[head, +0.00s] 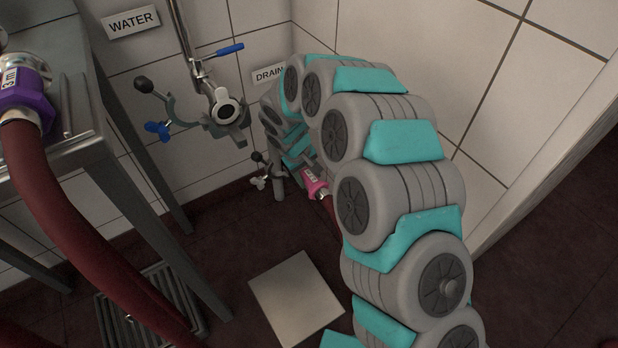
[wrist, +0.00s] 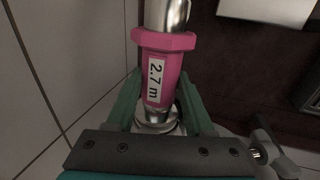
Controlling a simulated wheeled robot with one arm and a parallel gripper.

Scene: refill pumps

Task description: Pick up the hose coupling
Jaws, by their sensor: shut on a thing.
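A pink hose coupling (wrist: 163,72) with a "2.7 m" label sits between the green fingers of my gripper (wrist: 158,100) in the wrist view. My gripper is shut on it. Its metal end points at a round metal part (wrist: 165,125) close to the gripper; I cannot tell whether they touch. In the head view the pink coupling (head: 314,184) shows low by the wall, beside the drain fitting (head: 278,184), with a dark red hose (head: 331,212) running from it. My arm hides much of the gripper there.
A purple "3 m" coupling (head: 25,88) with a thick red hose (head: 75,215) lies on a metal table (head: 75,150) at left. The water fitting (head: 226,110) with blue levers is on the tiled wall. A pale square plate (head: 296,298) and a floor grate (head: 150,310) lie below.

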